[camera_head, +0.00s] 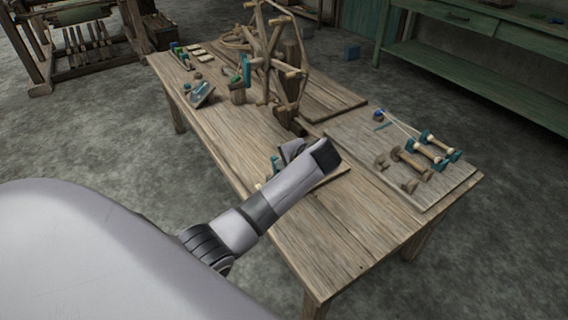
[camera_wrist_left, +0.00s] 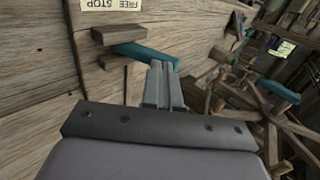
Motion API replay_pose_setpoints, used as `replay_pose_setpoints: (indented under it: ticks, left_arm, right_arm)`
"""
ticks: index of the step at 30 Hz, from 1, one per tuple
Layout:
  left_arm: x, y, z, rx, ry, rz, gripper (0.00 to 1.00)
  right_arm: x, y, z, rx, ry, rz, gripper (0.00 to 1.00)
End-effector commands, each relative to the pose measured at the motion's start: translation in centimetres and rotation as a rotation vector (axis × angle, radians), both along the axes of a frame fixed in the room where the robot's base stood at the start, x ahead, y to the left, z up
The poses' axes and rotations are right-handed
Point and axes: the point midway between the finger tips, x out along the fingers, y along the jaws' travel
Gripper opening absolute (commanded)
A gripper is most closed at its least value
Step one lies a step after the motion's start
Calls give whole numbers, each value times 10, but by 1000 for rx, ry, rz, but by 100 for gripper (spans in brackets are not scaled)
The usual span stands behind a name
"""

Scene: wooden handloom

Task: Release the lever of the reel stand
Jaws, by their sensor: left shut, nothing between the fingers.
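The reel stand's lever (camera_wrist_left: 147,54) is a teal handle on a wooden block, seen in the left wrist view above my left gripper's fingertips. A pale label (camera_wrist_left: 112,4) reading FREE and STOP, upside down, sits on the board near it. My left gripper (camera_wrist_left: 163,72) is shut and empty, its tips close below the teal handle; I cannot tell whether they touch. In the head view my left arm hides most of the stand's base; a bit of teal (camera_head: 275,163) shows beside the gripper. My right gripper is out of view.
A wooden wheel (camera_head: 272,62) stands on the workbench (camera_head: 232,141) behind the gripper. Several spools (camera_head: 411,162) lie on a board at the right. A small pot (camera_head: 237,94) and loose items are at the back left. The bench's front end is clear.

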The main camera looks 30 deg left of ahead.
Motion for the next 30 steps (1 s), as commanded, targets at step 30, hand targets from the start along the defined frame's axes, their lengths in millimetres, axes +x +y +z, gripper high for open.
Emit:
replay_pose_setpoints:
  ticks: [30]
  left_arm:
    - [9,26,-1,-155,64,4,0]
  right_arm:
    - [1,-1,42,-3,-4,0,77]
